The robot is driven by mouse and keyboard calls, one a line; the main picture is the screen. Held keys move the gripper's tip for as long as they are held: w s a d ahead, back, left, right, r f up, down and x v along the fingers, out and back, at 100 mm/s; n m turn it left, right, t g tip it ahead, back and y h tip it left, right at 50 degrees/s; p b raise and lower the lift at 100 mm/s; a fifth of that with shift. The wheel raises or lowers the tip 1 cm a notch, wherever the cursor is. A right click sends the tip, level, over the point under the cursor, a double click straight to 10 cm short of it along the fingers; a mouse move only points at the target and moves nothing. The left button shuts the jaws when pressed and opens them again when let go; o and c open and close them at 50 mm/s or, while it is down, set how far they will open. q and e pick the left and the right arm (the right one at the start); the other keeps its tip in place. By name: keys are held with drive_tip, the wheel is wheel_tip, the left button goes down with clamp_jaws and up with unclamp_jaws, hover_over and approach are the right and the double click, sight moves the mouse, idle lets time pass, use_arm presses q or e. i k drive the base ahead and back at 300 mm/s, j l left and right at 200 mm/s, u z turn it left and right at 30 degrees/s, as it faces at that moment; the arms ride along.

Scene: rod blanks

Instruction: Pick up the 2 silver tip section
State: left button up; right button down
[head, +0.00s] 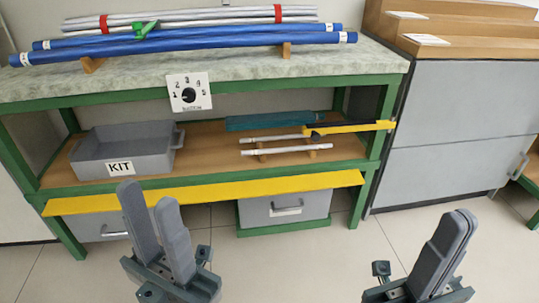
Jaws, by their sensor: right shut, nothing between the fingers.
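Two thin silver rods, which look like the tip sections, lie across small wooden supports on the lower shelf. The rear silver rod (270,139) is just behind the front silver rod (284,150). My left gripper (149,196) is open and empty, in front of the shelf at lower left, below the grey bin. My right gripper (461,217) is shut and empty, at lower right in front of the grey cabinet. Both grippers are well apart from the rods.
A grey KIT bin (87,151) stands left on the lower shelf. A teal roll (265,122) and a yellow and black tool (345,128) lie close behind the rods. A yellow strip (215,192) edges the shelf. Blue tubes (190,44) and silver rods lie on top.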

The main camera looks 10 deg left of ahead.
sight(281, 137)
drive_tip(key=i+j, duration=0.15)
drive_tip(key=i, duration=0.25)
drive_tip(key=i+j, duration=0.2)
drive_tip(key=i, duration=0.15)
drive_tip(key=i+l+u, duration=0.2)
drive_tip(key=l, duration=0.25)
drive_tip(key=i+l+u, duration=0.2)
drive_tip(key=l, duration=0.3)
drive_tip(key=l+u, duration=0.15)
drive_tip(key=l, duration=0.35)
